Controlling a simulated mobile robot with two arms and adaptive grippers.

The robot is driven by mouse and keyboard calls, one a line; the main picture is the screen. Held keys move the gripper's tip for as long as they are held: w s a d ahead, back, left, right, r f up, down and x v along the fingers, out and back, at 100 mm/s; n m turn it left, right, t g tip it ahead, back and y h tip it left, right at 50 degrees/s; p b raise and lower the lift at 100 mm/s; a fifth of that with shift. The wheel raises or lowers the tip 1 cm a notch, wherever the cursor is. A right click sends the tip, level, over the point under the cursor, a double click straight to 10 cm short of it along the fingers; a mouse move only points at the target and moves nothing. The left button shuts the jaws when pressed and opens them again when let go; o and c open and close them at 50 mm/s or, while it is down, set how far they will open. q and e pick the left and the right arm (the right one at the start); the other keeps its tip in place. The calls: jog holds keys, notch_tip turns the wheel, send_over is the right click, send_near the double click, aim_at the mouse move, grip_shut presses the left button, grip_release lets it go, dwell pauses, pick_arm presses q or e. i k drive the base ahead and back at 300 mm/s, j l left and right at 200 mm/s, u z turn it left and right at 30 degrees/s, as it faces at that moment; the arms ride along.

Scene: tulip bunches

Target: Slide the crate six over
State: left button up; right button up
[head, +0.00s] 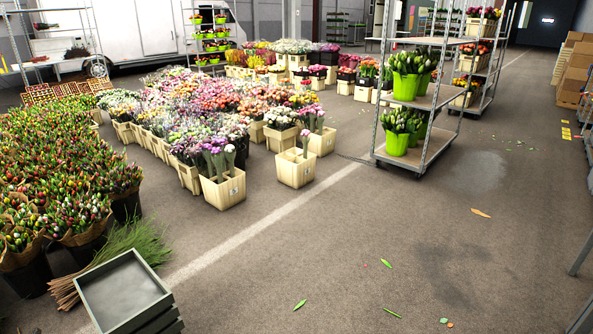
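A grey-green crate (122,292) stands at the bottom left, cut off by the lower edge of the picture. It is open at the top, and its inside looks empty. Slatted edges show under its right front corner; I cannot tell whether they are its own side or more crates below.
Tulip bunches (60,180) in dark buckets fill the left, with long green stems (125,245) beside the grey-green crate. A wheeled rack (425,150) holds green buckets. Cardboard boxes (575,70) stand far right. The middle floor is open, with scattered leaves (300,304).

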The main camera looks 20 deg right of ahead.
aim_at(292, 169)
jog(key=i+l+z, duration=0.35)
jog(key=i, duration=0.75)
jog(key=i+z, duration=0.35)
jog(key=i, duration=0.75)
jog(key=i+l, duration=0.1)
jog(key=i, duration=2.45)
